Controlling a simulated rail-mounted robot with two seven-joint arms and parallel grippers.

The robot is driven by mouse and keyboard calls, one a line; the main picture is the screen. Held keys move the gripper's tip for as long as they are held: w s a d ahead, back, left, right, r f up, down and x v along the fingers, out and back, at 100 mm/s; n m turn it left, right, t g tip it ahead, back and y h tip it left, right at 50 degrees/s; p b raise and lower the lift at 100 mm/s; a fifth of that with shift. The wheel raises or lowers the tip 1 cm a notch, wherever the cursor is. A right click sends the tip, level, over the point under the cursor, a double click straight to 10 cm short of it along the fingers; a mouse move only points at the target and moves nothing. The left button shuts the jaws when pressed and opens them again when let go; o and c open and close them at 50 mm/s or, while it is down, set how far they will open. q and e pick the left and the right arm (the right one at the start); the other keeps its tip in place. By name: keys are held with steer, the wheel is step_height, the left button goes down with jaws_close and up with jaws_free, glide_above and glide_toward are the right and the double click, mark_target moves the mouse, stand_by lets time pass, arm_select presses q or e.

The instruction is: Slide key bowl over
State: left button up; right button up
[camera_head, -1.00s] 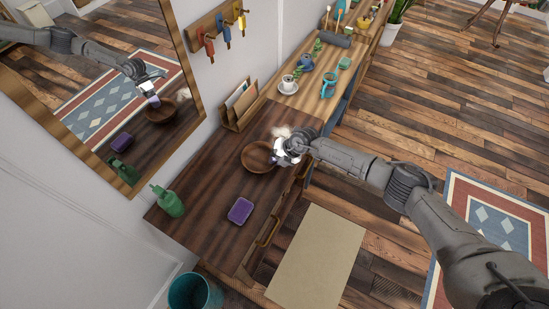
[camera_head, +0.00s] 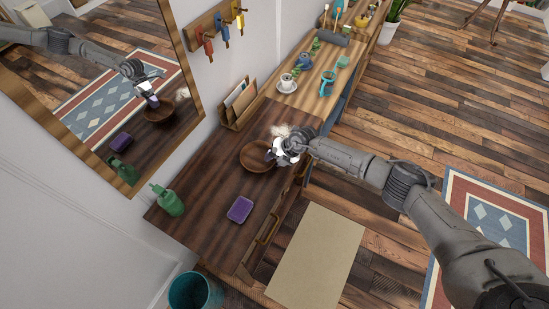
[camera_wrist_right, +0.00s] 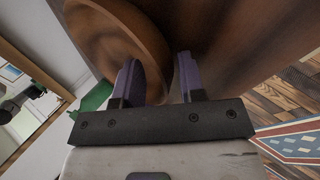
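A round brown wooden bowl (camera_head: 253,158) sits on the dark plank top (camera_head: 205,185), left of my right gripper (camera_head: 271,156). In the right wrist view the bowl (camera_wrist_right: 110,35) fills the upper left, with its rim between the two purple fingers of my right gripper (camera_wrist_right: 160,75). The fingers stand apart, one over the bowl's inside and the other outside the rim. I cannot tell whether either finger touches it. What lies in the bowl, if anything, does not show. My left gripper is not in view.
A purple box (camera_head: 240,210) and a green bottle (camera_head: 167,200) stand on the near part of the dark top. A letter holder (camera_head: 240,105) is by the wall; a cup on a saucer (camera_head: 287,84) is farther back. A fluffy beige thing (camera_head: 282,130) is behind my gripper.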

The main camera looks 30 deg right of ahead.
steer(key=shift+r, duration=0.1)
steer(key=shift+s+d+r, duration=0.1)
steer(key=shift+d+r, duration=0.1)
steer(key=shift+r, duration=0.1)
steer(key=p+v, duration=0.2)
steer(key=v, duration=1.1)
